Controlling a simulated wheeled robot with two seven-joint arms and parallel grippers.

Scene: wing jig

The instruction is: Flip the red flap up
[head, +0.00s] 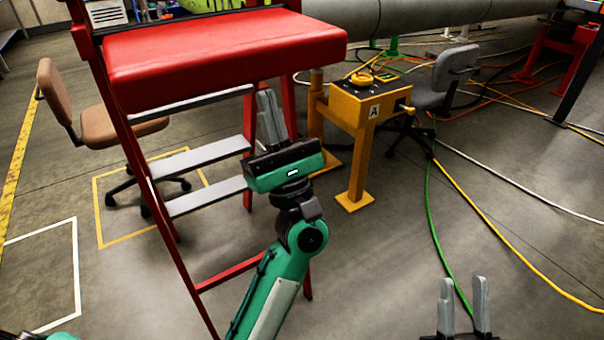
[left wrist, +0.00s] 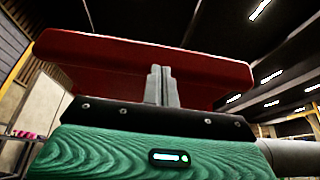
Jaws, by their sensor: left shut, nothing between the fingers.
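The red flap (head: 220,55) is a thick red slab at the top of a red stepladder, and its broad upper face shows. My left gripper (head: 270,95) is shut and empty, fingers pointing up, just below the flap's near edge at its right half. In the left wrist view the flap (left wrist: 100,55) spans above and behind the shut fingertips (left wrist: 160,70), with its darker underside showing. I cannot tell whether the fingertips touch it. My right gripper (head: 462,295) is at the bottom right, its fingers apart and empty, far from the flap.
The red stepladder with grey steps (head: 200,157) stands under the flap. A yellow pedestal (head: 365,105) with a knob is right of it. A brown chair (head: 95,115) is left, a grey chair (head: 440,80) right. Cables (head: 480,210) cross the floor at right.

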